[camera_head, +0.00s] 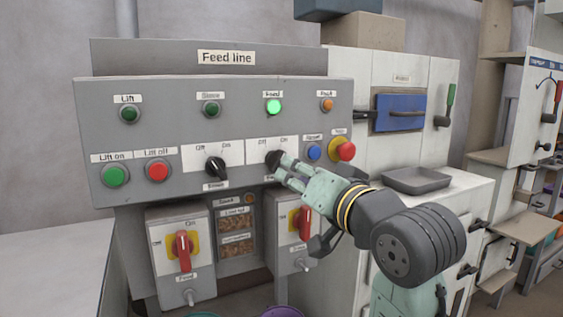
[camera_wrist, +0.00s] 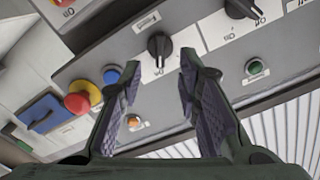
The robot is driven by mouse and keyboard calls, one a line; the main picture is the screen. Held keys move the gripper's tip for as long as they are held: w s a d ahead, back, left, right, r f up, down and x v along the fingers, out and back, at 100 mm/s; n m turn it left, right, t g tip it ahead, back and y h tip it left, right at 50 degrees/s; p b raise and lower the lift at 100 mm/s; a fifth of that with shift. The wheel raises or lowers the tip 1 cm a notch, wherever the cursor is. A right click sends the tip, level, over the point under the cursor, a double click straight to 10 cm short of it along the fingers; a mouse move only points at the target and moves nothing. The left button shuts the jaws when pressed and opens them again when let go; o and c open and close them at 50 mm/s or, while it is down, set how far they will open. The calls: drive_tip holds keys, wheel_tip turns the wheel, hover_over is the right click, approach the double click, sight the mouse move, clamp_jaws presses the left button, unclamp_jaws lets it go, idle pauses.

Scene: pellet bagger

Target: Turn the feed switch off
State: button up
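The feed switch (camera_head: 273,158) is a black rotary knob on a white Off/On plate, below the Feed lamp (camera_head: 274,107), which glows green. My gripper (camera_head: 281,168) is right at this knob in the head view and partly covers it. In the wrist view the knob (camera_wrist: 159,45) shows in the gap between the two fingers of my gripper (camera_wrist: 157,68). The fingers are spread, with the knob towards their tips. I cannot tell whether either finger touches it, nor clearly which way its pointer is turned.
A similar black knob (camera_head: 216,168) sits to the left. To the right are a blue button (camera_head: 314,153) and a red mushroom button (camera_head: 345,151) on yellow. Lift buttons, green (camera_head: 115,176) and red (camera_head: 157,171), are at far left. Red-handled switches (camera_head: 183,250) are below.

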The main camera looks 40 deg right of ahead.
sight(279, 164)
drive_tip(key=p+x, duration=0.1)
drive_tip(key=x, duration=0.5)
drive_tip(key=shift+w, duration=0.35)
clamp_jaws()
